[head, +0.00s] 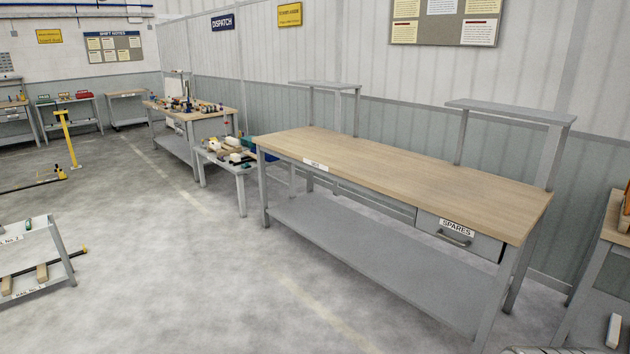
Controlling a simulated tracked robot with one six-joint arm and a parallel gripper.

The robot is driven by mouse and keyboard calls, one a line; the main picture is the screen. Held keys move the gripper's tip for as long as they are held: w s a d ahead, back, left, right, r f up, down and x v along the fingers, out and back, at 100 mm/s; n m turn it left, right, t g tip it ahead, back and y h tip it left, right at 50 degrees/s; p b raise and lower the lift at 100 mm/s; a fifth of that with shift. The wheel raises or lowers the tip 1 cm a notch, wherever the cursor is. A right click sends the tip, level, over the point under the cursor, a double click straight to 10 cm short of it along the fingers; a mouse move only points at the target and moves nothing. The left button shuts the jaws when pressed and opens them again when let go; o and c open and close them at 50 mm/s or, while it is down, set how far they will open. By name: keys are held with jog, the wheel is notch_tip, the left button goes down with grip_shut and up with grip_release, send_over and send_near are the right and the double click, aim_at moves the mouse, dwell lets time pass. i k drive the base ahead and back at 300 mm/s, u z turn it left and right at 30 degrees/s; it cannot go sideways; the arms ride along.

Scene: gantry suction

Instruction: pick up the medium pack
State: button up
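I cannot make out a medium pack in the head view. The nearest workbench (400,170) has a bare wooden top, a lower grey shelf and a drawer (460,236) marked SPARES, which looks shut. Small mixed items (232,155) sit on a low grey table (240,170) beyond its left end, too small to name. More small items (188,104) crowd the workbench (215,117) behind that. My gripper is not in view.
The grey floor (150,270) is open in the left and middle foreground. A low rack (70,262) stands at the left edge and a yellow post (65,138) beyond it. Another bench (612,235) stands at the right edge. A wall with a DISPATCH sign (222,22) runs behind the benches.

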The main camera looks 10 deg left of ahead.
aim_at(214, 144)
jog(key=u, duration=0.35)
jog(key=i, duration=0.85)
jog(key=u, duration=0.8)
jog(key=i, duration=0.75)
jog(key=u, duration=0.7)
jog(key=i, duration=4.35)
jog(key=z, duration=0.3)
